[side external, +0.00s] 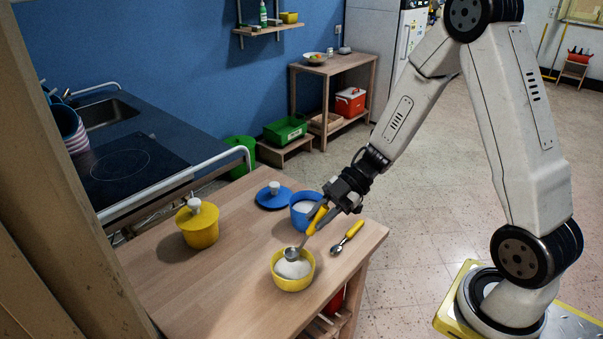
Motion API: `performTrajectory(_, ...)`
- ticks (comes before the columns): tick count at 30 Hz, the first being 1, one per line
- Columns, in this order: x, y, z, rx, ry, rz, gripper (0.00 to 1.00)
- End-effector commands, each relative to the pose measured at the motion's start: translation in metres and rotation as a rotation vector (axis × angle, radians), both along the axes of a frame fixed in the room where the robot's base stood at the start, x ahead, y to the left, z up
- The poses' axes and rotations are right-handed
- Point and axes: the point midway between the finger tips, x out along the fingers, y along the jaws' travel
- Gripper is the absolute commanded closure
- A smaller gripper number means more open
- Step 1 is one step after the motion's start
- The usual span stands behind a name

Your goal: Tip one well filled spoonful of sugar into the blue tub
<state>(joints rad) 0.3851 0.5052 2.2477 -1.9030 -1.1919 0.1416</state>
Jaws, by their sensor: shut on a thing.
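My gripper (326,208) is shut on the yellow handle of a spoon (316,222). The spoon slants down to the left, and its metal bowl is at the white sugar (293,268) in an open yellow bowl (292,284). I cannot tell whether the spoon's bowl touches the sugar or how full it is. The blue tub (299,220) stands open behind the yellow bowl, partly hidden by my gripper. Something white shows inside it.
A second yellow-handled spoon (346,237) lies right of the yellow bowl. A blue lid (267,203) with a pale knob lies left of the blue tub. A lidded yellow tub (198,233) stands farther left. The wooden table (190,290) is clear at front left.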

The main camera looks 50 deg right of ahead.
Motion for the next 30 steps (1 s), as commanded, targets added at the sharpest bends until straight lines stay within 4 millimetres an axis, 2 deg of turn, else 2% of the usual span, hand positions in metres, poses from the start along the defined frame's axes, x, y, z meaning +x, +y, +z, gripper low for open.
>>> performTrajectory(7, 0.004, 0.006, -0.028, -0.055, 0.042, 0.001, 1.00)
performTrajectory(15, 0.011, 0.015, -0.048, -0.129, 0.094, 0.002, 1.00)
performTrajectory(30, 0.013, 0.017, -0.055, -0.154, 0.113, 0.000, 1.00)
